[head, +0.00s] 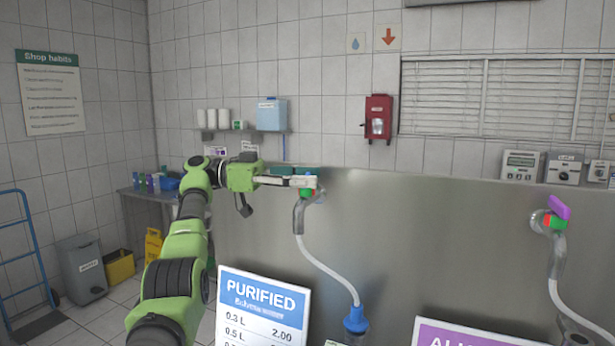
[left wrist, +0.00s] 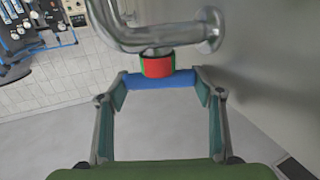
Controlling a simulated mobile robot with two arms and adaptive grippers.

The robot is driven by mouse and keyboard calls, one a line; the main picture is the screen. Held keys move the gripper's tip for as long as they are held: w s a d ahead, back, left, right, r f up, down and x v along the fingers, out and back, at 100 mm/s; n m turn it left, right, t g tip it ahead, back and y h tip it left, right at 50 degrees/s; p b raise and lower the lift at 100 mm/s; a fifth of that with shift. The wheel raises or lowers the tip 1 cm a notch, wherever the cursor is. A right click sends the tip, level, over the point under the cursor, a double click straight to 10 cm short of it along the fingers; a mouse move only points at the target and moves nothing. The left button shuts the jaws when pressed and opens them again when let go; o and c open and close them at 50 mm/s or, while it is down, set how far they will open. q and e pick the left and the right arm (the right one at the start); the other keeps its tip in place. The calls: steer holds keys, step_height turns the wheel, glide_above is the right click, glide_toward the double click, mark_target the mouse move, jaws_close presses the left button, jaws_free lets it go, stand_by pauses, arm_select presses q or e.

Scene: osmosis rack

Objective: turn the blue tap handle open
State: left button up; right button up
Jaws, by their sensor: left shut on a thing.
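The blue tap handle (left wrist: 160,80) lies crosswise between the two fingers of my left gripper (left wrist: 162,86) in the left wrist view. The fingers touch its two ends, so the gripper is shut on it. A red and green collar (left wrist: 158,65) sits between the handle and the metal tap (left wrist: 150,36). In the head view my left gripper (head: 303,182) is at the top of the left tap (head: 299,214) and hides the blue handle; a bit of the collar (head: 306,192) shows. My right gripper is not in view.
A second tap with a purple handle (head: 559,207) is at the right of the steel panel (head: 420,240). A clear hose (head: 328,270) runs from the left tap down to a blue nozzle (head: 356,319). A PURIFIED price sign (head: 262,304) stands below.

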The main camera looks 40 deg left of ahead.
arm_select(q)
steer(key=shift+r+m+g+h, duration=0.2)
steer(key=shift+m+g+h, duration=0.3)
steer(key=shift+g, duration=0.1)
stand_by(0.3)
steer(key=o, duration=1.1)
steer(key=shift+c, duration=0.2)
steer(key=shift+o, duration=0.3)
steer(key=shift+s, duration=0.1)
steer(key=shift+f, duration=0.1)
